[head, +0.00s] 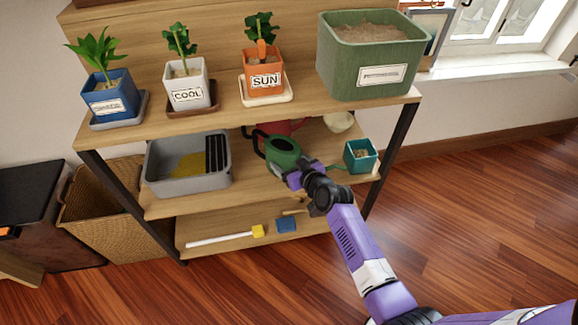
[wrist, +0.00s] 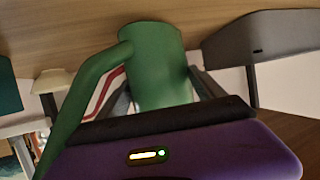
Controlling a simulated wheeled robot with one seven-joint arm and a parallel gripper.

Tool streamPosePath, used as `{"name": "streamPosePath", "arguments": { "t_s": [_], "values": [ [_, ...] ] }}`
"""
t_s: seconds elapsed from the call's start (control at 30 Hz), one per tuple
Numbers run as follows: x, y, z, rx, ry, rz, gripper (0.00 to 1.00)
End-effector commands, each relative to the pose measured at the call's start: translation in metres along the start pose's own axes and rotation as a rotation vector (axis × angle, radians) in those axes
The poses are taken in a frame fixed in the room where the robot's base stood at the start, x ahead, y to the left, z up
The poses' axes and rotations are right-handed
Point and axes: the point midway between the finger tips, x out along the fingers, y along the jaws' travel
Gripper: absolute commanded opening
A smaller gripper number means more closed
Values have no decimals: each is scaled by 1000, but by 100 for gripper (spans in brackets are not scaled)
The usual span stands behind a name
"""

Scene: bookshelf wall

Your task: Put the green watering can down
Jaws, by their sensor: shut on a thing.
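The green watering can (head: 284,158) is at the middle shelf board, between the grey tray and the teal pot, with a dark loop handle on its left. My gripper (head: 292,174) reaches in from the front and is shut on it. In the wrist view the green can (wrist: 160,75) is close up between my fingers (wrist: 163,100), with a curved green tube at its left. The can's underside is hidden, so I cannot tell whether it touches the board. The middle shelf board (head: 190,203) shows bare wood along its front.
A grey tray (head: 160,190) stands left, a teal pot (head: 361,161) right, a red item (head: 290,127) and a cream bowl (head: 339,121) behind. The upper shelf holds potted plants and a green planter (head: 345,75). A yellow-headed tool (head: 225,238) and blue item (head: 286,224) lie below.

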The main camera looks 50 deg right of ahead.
Motion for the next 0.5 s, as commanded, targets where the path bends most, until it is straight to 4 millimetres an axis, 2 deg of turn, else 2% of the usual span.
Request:
{"name": "streamPosePath", "arguments": {
  "t_s": [0.1,0.47,0.5],
  "values": [
    [5,1,8,1,7,2,14],
    [6,0,10,0,8,2,14],
    [6,0,14,0,0,0,80]
  ]
}}
